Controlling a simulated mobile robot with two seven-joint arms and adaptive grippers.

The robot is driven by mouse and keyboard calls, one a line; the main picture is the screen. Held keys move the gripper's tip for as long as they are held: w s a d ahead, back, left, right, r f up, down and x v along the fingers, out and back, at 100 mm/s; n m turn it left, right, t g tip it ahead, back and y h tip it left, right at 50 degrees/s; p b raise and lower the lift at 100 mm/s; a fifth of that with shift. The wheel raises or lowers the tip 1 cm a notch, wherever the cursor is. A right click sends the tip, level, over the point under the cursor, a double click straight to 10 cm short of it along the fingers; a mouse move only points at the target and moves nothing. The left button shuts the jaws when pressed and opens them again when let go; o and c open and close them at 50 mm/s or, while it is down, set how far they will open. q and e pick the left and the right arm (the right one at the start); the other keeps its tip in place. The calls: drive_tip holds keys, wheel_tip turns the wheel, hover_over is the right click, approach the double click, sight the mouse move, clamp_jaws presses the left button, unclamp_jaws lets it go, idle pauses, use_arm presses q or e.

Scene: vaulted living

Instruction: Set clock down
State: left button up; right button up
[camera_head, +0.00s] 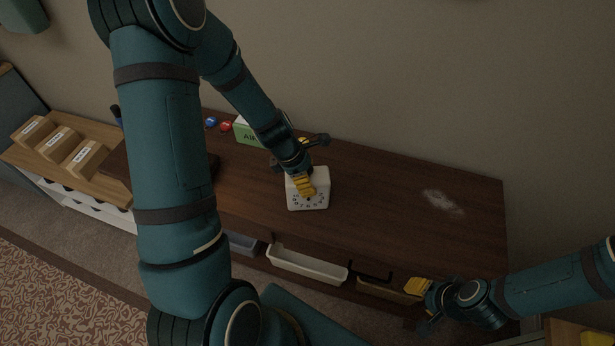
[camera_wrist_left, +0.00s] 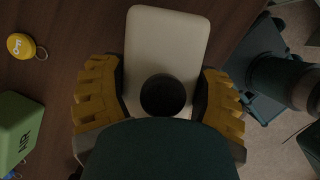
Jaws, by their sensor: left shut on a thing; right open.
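The white clock (camera_head: 318,200), a rounded block with a dark-marked dial on its front, is at the middle of the dark wooden cabinet top (camera_head: 375,205). My left gripper (camera_head: 304,184) is shut on it from above, its yellow fingers covering part of the dial and top. In the left wrist view the clock (camera_wrist_left: 165,40) lies between the two yellow fingers (camera_wrist_left: 160,95). It appears upright, at or very near the wood; I cannot tell whether its underside touches. My right gripper (camera_head: 425,292) is open and empty beyond the cabinet's front edge, at the lower right.
A green box (camera_head: 247,132) and red (camera_head: 225,126) and blue (camera_head: 210,122) discs stand behind-left. A yellow round tag (camera_wrist_left: 20,46) shows in the left wrist view. A pale powdery patch (camera_head: 443,203) marks the right; wood around it is clear. Bins (camera_head: 305,265) sit below.

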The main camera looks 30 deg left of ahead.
use_arm(q)
drive_tip(key=o, duration=1.3)
drive_tip(key=shift+f, duration=0.15)
drive_tip(key=shift+a+r, duration=0.15)
drive_tip(key=shift+r, duration=0.4)
drive_tip(key=p+v, duration=0.4)
drive_tip(key=v, duration=0.7)
drive_tip(key=s+d+f+m, duration=0.2)
drive_tip(key=d+f+m, duration=0.3)
drive_tip(key=d+m, duration=0.2)
drive_tip(key=s+d+f+m, duration=0.2)
drive_tip(key=d+f+m, duration=0.3)
drive_tip(key=m, duration=0.3)
drive_tip(key=s+d+f+m, duration=0.2)
drive_tip(key=d+f+m, duration=0.4)
drive_tip(key=d+m, duration=0.2)
drive_tip(key=shift+d+f, duration=0.1)
drive_tip(key=shift+d, duration=0.25)
